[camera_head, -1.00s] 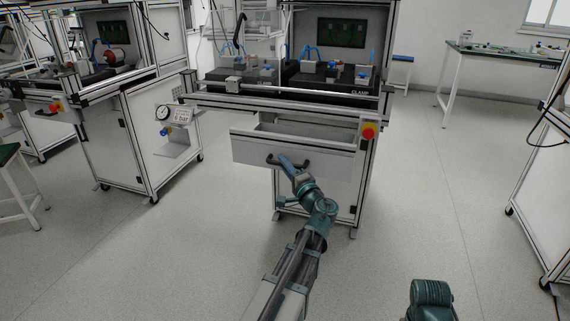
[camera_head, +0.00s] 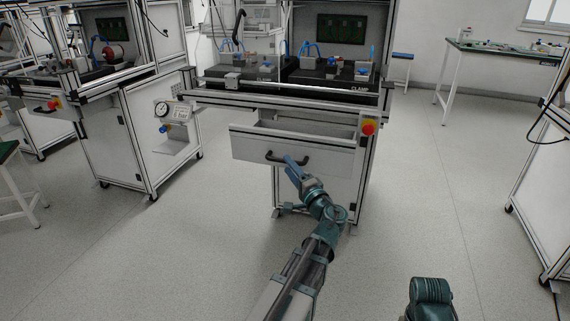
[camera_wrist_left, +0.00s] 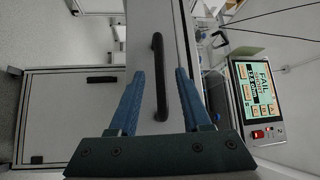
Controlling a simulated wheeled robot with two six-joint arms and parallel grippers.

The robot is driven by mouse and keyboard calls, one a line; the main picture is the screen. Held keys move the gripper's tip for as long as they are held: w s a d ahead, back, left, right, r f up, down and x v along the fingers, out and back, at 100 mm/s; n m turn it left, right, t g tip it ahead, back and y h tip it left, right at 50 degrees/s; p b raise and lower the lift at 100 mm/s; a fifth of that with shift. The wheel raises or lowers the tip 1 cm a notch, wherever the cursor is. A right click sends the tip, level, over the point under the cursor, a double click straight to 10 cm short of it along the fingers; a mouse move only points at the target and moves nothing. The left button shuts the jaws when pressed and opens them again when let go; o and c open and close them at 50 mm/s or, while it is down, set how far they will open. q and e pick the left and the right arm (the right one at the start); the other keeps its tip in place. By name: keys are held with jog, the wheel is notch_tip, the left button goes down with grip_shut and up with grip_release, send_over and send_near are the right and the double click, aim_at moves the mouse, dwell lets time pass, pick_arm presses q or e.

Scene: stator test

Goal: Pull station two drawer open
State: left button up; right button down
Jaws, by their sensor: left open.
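The station two drawer (camera_head: 240,147) stands partly open from the middle workstation, its white front out ahead of the frame and its inside showing. Its dark bar handle (camera_head: 273,157) is on the front. In the left wrist view the handle (camera_wrist_left: 158,70) shows between my two blue fingers. My left gripper (camera_head: 292,163) is open and just in front of the handle, with nothing held. I cannot tell if a finger touches the handle. My right gripper is not in view; only a teal part of my own arm shows at the lower right.
A red and yellow stop button (camera_head: 368,129) sits right of the drawer. A display unit (camera_wrist_left: 258,95) reads FAIL in the left wrist view. Another workstation (camera_head: 160,140) stands left, a bench (camera_head: 500,50) back right. Floor in front is clear.

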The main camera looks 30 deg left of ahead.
pick_arm(q)
jog(key=b+v, duration=0.1)
jog(key=v, duration=0.8)
jog(key=shift+s+d, duration=0.25)
jog(key=shift+d, duration=0.05)
jog(key=shift+f, duration=0.1)
